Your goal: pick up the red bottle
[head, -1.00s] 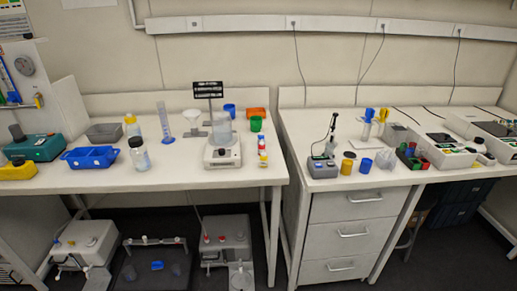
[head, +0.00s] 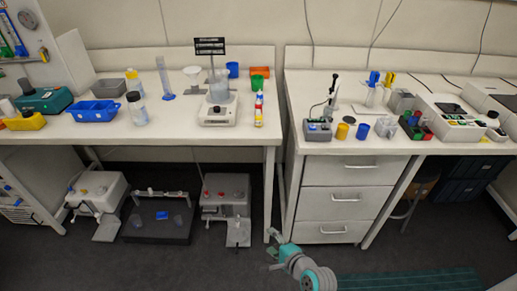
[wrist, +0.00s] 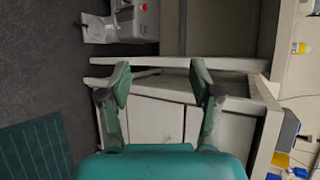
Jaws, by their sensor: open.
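I cannot single out a red bottle for certain. In the head view, small red pieces (head: 426,131) sit among green ones in a dark holder on the right bench. A red, yellow and white upright item (head: 259,109) stands at the right end of the left bench. My gripper (head: 275,251) is low in front of the benches, below their tops and apart from these items. The wrist view shows my gripper (wrist: 160,76) open, with nothing between its fingers. It faces the bench front and drawers, seen sideways.
The left bench (head: 75,132) holds a blue tray (head: 97,113), a stirrer with beaker (head: 219,115) and cups. The right bench has drawers (head: 337,203) below and shaker machines (head: 452,125) on top. Several devices stand under the left bench. The floor in front is clear.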

